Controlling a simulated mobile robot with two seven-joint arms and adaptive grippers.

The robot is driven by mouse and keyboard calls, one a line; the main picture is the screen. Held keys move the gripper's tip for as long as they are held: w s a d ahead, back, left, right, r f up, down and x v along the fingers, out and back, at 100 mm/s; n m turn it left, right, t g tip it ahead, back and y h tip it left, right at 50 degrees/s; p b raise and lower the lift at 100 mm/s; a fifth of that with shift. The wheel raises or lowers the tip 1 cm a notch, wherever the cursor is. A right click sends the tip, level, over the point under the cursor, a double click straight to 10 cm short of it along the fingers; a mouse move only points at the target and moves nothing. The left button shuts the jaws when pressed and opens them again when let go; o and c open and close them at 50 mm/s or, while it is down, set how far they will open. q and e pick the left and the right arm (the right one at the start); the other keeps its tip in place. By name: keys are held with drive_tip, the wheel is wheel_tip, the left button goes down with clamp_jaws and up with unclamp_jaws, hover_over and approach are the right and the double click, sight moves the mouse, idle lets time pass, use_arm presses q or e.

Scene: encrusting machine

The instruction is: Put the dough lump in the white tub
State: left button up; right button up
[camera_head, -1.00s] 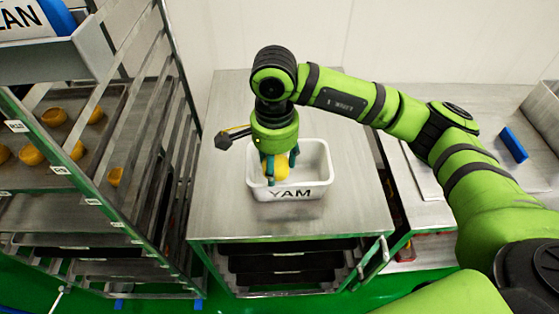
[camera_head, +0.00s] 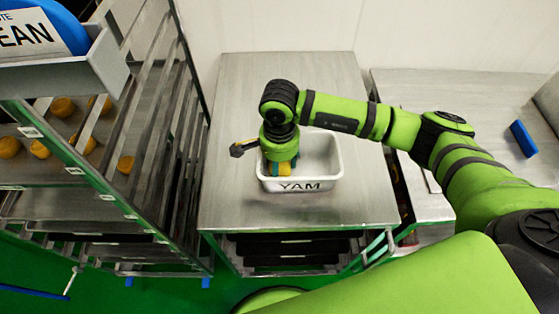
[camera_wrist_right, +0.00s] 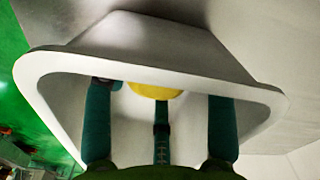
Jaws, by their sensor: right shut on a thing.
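The white tub (camera_head: 335,182), marked YAM, stands upright on a steel table. My right gripper (camera_head: 280,171) points down into the left part of the tub, its teal fingers closed around the yellow dough lump (camera_head: 285,169). In the right wrist view the lump (camera_wrist_right: 155,90) shows between the fingers, within the tub's rim (camera_wrist_right: 58,62). The lump's underside is hidden, so I cannot tell whether it touches the tub floor. My left gripper is not in view.
A steel rack (camera_head: 178,150) with several orange-yellow lumps (camera_head: 62,107) on trays stands at the left. The table (camera_head: 235,110) is clear around the tub. A second steel table (camera_head: 450,95) with a blue block (camera_head: 523,138) is at the right.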

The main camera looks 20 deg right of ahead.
drive_tip(key=shift+f, duration=0.25)
drive_tip(key=o, duration=0.9)
drive_tip(key=shift+b, duration=0.3)
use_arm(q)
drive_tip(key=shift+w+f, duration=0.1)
